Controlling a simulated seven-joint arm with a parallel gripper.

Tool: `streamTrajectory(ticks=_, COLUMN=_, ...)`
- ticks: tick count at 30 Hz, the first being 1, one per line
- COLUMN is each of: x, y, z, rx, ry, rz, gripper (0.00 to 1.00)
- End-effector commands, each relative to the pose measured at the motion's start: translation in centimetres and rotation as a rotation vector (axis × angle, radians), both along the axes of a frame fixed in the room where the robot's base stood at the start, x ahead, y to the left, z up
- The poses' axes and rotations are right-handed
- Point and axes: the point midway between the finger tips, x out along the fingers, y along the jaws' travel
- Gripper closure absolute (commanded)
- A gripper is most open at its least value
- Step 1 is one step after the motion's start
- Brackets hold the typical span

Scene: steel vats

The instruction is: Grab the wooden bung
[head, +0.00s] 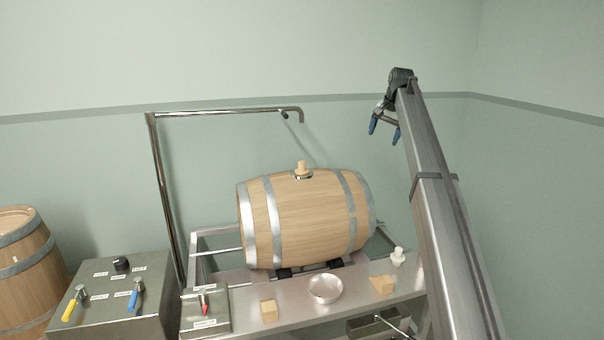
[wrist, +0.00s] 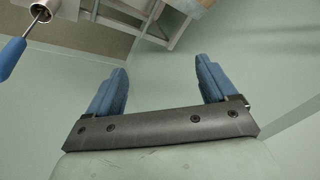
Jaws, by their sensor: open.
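The wooden bung (head: 302,167) is a small pale plug standing upright on top of the barrel (head: 300,222), at the bung hole in the middle of its upper side. The barrel lies on its side on a metal stand. My gripper (head: 384,131) is in the air to the right of the bung and higher in the head view, open with its blue fingers apart. In the wrist view my gripper (wrist: 165,88) has nothing between its fingers. I do not see the bung in the wrist view.
A steel bowl (head: 325,288), wooden blocks (head: 382,285) and a white fitting (head: 398,256) sit on the front shelf. A control box (head: 110,300) and another barrel (head: 25,265) stand left.

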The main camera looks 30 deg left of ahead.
Motion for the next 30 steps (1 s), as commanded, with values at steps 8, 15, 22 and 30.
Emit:
streamTrajectory(ticks=8, x=-8.8, y=14.5, z=1.6, rx=-0.170, ry=0.035, rz=0.282, gripper=0.15)
streamTrajectory(ticks=15, x=-14.6, y=21.4, z=2.6, rx=-0.266, ry=0.053, rz=0.434, gripper=0.15)
streamTrajectory(ticks=22, x=-16.2, y=23.0, z=2.4, rx=-0.292, ry=0.060, rz=0.475, gripper=0.15)
streamTrajectory(ticks=30, x=-15.9, y=23.1, z=-0.7, rx=-0.291, ry=0.061, rz=0.473, gripper=0.15)
